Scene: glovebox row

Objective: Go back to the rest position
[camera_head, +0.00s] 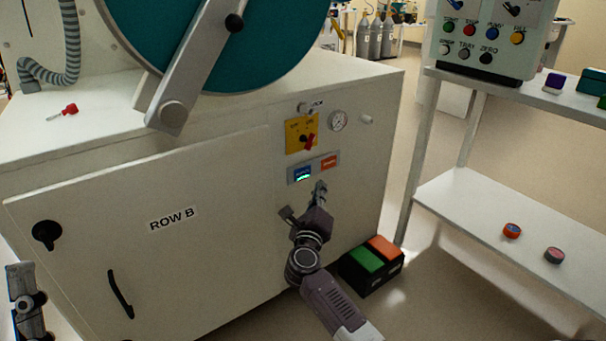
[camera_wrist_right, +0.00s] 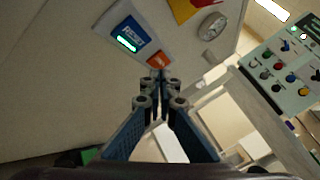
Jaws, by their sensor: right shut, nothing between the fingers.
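My right gripper (camera_head: 318,190) is in front of the white ROW B cabinet (camera_head: 225,262), just below a small panel with a blue button (camera_head: 302,172) and an orange button (camera_head: 329,162). Its fingers are shut and empty. In the right wrist view the fingertips (camera_wrist_right: 158,76) come together beside the orange button (camera_wrist_right: 159,61), with the blue button (camera_wrist_right: 128,34) to the upper left and a green strip lit on it. I cannot tell whether they touch the panel. Part of my left arm shows at the lower left edge; its finger state cannot be made out.
A yellow switch plate with a red knob (camera_head: 308,142) and a gauge (camera_head: 338,120) sit above the panel. A green and orange pedal box (camera_head: 372,262) is on the floor right of my right arm. A white shelf (camera_head: 470,205) stands at right, holding two small round items below.

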